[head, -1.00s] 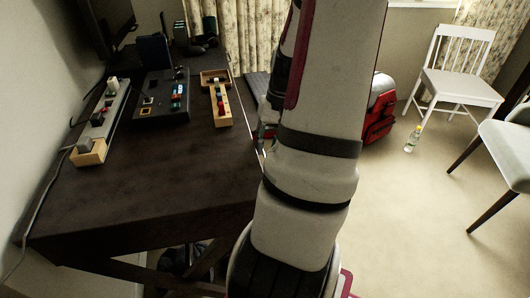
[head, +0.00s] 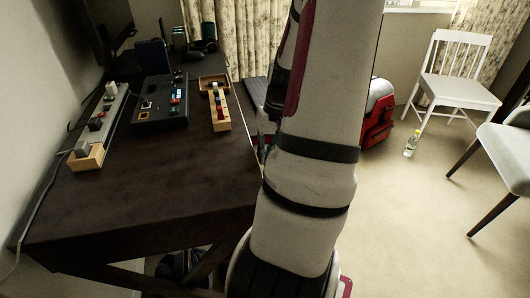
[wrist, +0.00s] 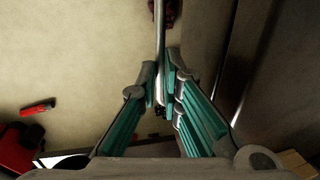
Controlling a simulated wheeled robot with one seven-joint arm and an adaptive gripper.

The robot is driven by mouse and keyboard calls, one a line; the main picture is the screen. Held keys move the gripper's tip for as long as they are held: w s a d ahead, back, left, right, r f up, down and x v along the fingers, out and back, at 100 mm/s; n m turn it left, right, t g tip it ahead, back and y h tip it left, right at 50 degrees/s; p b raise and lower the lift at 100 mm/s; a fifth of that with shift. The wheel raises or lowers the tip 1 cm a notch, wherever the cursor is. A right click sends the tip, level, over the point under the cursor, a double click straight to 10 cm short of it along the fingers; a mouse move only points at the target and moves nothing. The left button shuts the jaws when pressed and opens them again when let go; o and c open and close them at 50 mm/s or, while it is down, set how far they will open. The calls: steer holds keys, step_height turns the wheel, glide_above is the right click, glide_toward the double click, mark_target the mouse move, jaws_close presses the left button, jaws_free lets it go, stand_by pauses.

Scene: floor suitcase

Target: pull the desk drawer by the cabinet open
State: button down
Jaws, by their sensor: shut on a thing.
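In the wrist view my gripper (wrist: 163,78) has its teal fingers closed around a thin metal bar handle (wrist: 160,25), which runs up from the fingertips to the top edge. A dark front (wrist: 203,45) lies just right of the bar, with a second metal bar (wrist: 243,90) further right. How far the drawer stands open cannot be told. In the head view the dark desk (head: 140,205) fills the left side. My arm covers the middle, hiding the gripper, the drawer and its handle.
Trays and small blocks stand on the desk's far half, including a wooden tray (head: 219,118). Right of my arm are a red suitcase (head: 378,122), a bottle (head: 411,146), a white chair (head: 455,90) and a grey-seated chair (head: 508,142). Open carpet lies between my arm and the chairs.

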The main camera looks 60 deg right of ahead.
steer(key=s+d+p, duration=1.2)
steer(key=s+d, duration=0.7)
steer(key=s, duration=0.4)
steer(key=shift+s+d, duration=0.15)
steer(key=shift+d, duration=0.2)
steer(key=c, duration=1.7)
jaws_free()
steer(key=r, duration=0.4)
steer(key=s+d+r, duration=0.1)
steer(key=r, duration=0.6)
steer(key=shift+s+d+r, duration=0.3)
steer(key=shift+s+r, duration=0.05)
